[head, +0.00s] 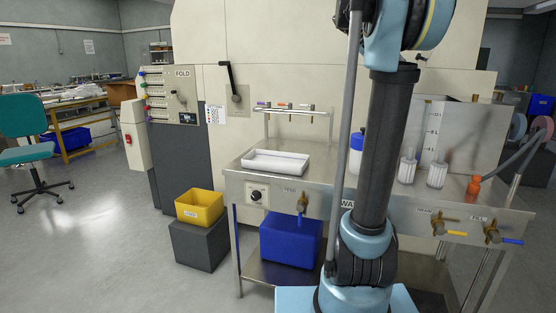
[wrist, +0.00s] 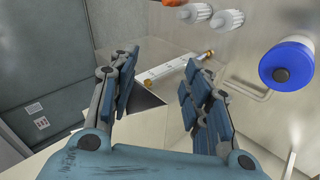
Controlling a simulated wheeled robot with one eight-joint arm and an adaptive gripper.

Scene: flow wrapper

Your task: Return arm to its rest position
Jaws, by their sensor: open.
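My arm (head: 375,150) rises from its light-blue base in the head view, in front of the steel bench, and runs out of the top edge. My gripper is outside the head view. In the wrist view my gripper (wrist: 164,68) is open, with its two blue-padded fingers spread well apart. No object is clamped between the pads. A clear graduated tube (wrist: 172,70) with a brass end shows beyond the fingertips; I cannot tell the distance to it.
The steel bench (head: 265,185) carries a white tray (head: 276,162), a blue-capped bottle (head: 357,150), white-ribbed fittings (head: 407,170) and an orange bottle (head: 473,187). Valve handles stick out from its front. A yellow bin (head: 200,207) stands on a grey block at left.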

